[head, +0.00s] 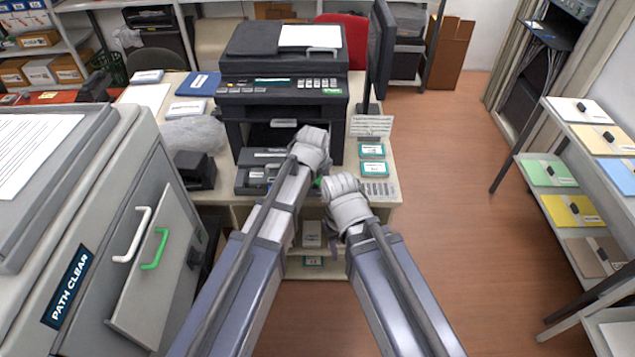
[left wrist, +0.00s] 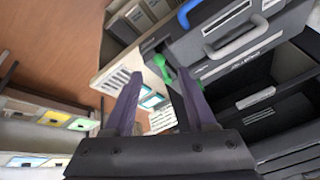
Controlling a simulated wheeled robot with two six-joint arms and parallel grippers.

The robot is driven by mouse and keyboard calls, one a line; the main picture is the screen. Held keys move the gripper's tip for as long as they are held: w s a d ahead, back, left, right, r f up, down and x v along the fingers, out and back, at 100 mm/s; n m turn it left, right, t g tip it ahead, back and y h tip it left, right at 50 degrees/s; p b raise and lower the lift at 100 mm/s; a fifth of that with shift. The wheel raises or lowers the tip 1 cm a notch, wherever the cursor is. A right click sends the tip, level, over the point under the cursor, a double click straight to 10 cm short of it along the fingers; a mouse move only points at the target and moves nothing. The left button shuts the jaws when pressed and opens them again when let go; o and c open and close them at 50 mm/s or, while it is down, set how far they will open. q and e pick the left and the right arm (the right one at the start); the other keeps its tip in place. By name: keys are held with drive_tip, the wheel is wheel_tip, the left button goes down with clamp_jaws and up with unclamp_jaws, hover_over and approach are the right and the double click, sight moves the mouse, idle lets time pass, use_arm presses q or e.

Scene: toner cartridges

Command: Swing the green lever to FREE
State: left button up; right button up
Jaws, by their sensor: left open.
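The green lever (left wrist: 162,68) shows in the left wrist view at the printer's lower front corner, just beyond my left fingertips and nearer the right-hand finger in that picture. A small green part (head: 318,182) peeks out beside my left wrist in the head view. My left gripper (left wrist: 160,80) is open and empty, its fingers pointing toward the lever; I cannot tell if either touches it. The dark printer (head: 281,92) stands on the desk. No FREE marking is readable.
The desk (head: 385,152) holds small teal-edged boxes (head: 372,151). A grey cabinet (head: 150,250) stands at left, a shelf (head: 560,160) at right. The floor between is clear.

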sight(318, 181)
use_arm(q)
drive_tip(key=b+x, duration=0.5)
drive_tip(key=x, duration=0.1)
drive_tip(key=shift+f, duration=0.15)
clamp_jaws()
idle(0.4)
